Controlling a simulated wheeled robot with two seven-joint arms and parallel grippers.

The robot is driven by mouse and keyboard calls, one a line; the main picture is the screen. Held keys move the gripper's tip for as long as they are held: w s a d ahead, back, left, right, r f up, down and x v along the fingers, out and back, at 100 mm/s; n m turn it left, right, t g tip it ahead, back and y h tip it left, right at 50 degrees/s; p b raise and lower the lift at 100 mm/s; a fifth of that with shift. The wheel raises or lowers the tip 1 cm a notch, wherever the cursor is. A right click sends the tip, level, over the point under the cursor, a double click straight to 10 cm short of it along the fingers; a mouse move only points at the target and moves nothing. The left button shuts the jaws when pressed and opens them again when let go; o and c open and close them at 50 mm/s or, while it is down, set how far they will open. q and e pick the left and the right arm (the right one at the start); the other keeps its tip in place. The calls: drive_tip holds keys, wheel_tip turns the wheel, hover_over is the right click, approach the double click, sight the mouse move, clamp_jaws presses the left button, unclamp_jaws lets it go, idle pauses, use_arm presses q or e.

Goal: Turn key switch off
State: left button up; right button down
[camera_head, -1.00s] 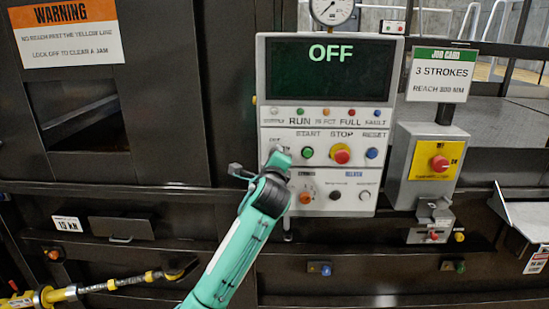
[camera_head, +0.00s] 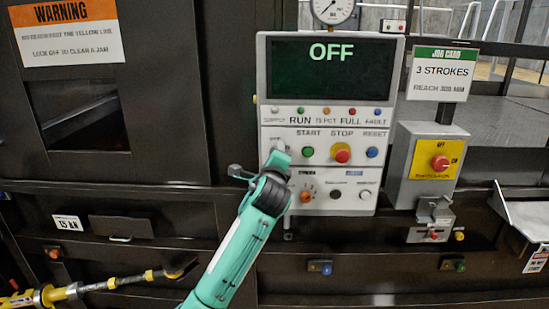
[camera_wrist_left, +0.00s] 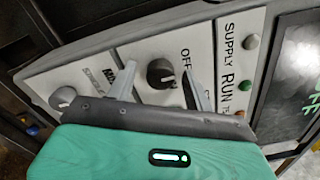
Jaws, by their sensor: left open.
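The key switch (camera_wrist_left: 160,73) shows in the left wrist view as a dark round piece beside the "OFF" lettering on the white control panel (camera_head: 356,176). My left gripper (camera_wrist_left: 158,92) is open, with one finger on each side of the switch as seen from the wrist; I cannot tell whether either finger touches it. In the head view the left gripper (camera_head: 277,157) is at the left edge of the panel and hides the switch. The display (camera_head: 330,85) above reads "OFF". My right gripper is not in view.
Start, stop and reset buttons (camera_head: 341,153) are right of my gripper. An orange-centred selector (camera_head: 306,196) lies below it, close to my wrist. A grey box with a red knob on yellow (camera_head: 440,162) stands further right. A yellow bar (camera_head: 92,288) is at lower left.

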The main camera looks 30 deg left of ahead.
use_arm(q)
drive_tip(key=b+v, duration=0.4)
drive_tip(key=v, duration=1)
